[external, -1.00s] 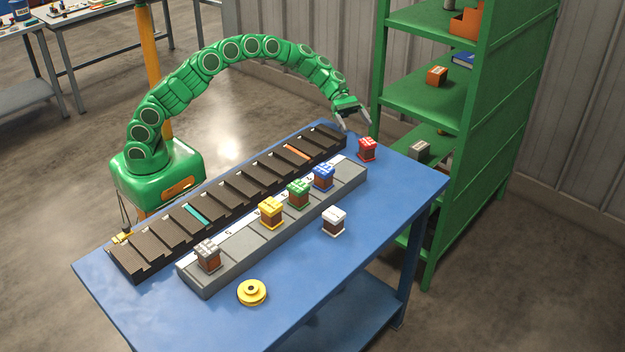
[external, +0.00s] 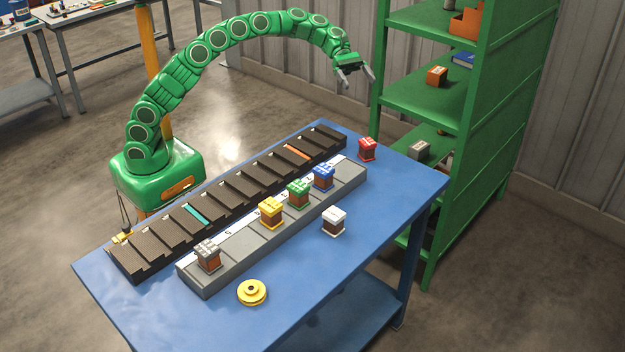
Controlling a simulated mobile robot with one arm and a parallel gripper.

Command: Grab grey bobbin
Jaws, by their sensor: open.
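The grey bobbin (external: 208,256), with a grey top and a brown winding, stands upright at the near left end of the grey stand (external: 192,279). My gripper (external: 357,79) is open and empty. It is high above the far right end of the blue table, well away from the grey bobbin, with its fingers pointing down. Yellow (external: 271,212), green (external: 298,194) and blue (external: 323,177) bobbins stand farther along the same grey stand.
A white bobbin (external: 334,221) and a red bobbin (external: 367,149) stand on the blue table (external: 400,195). A yellow disc (external: 252,292) lies near the front. A dark slotted rack (external: 165,235) runs behind the grey stand. A green shelf (external: 480,110) rises at right.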

